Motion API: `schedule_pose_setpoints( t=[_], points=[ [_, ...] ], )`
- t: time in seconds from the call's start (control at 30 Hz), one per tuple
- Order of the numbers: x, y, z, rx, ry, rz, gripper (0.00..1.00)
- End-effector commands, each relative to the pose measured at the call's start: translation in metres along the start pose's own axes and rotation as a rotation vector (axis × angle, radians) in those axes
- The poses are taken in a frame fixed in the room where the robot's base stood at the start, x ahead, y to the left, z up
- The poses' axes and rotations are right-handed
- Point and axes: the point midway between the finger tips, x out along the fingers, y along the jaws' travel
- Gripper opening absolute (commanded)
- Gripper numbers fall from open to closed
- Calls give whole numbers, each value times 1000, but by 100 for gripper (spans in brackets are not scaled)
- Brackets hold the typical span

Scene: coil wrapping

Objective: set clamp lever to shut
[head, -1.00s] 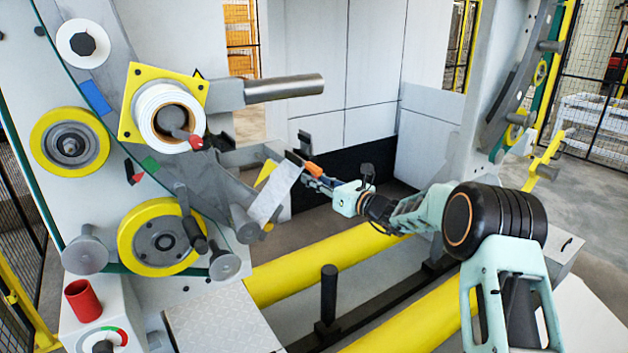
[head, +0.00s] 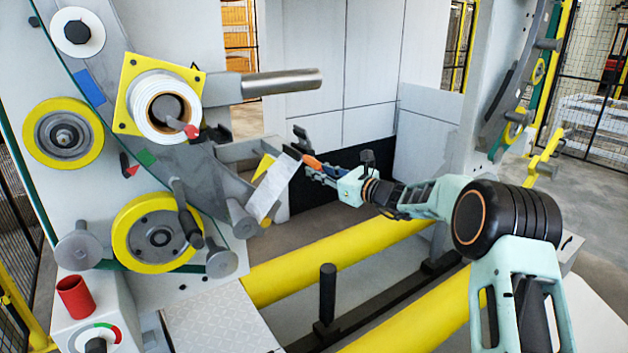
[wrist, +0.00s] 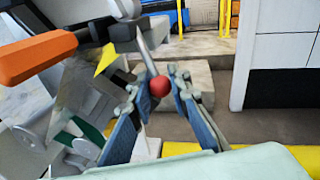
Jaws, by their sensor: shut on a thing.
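A metal lever (wrist: 148,50) with a red ball knob (wrist: 160,86) shows in the wrist view, which I take for the clamp lever. Its rod runs up and left from the knob to a grey pivot. My gripper (wrist: 163,89) has its blue-padded fingers on either side of the knob, closed on it. In the head view my gripper (head: 322,175) is beside an orange handle (head: 312,162), and the red knob cannot be made out there. The orange handle also fills the upper left of the wrist view (wrist: 38,58), apart from the fingers.
A pale flap (head: 272,188) and a yellow triangle (head: 263,167) sit left of my gripper. A white roll (head: 160,105) on a yellow plate, yellow wheels (head: 158,232) and a red cup (head: 74,297) are further left. Yellow rails (head: 330,255) run below my arm.

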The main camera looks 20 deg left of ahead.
Motion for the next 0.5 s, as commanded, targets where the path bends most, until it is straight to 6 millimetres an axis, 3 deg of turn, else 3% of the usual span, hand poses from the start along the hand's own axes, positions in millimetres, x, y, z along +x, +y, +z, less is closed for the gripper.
schedule_pose_setpoints(
  t=[0.5],
  points=[
    [-8,-37,15,-485,94,-12,0]
  ],
)
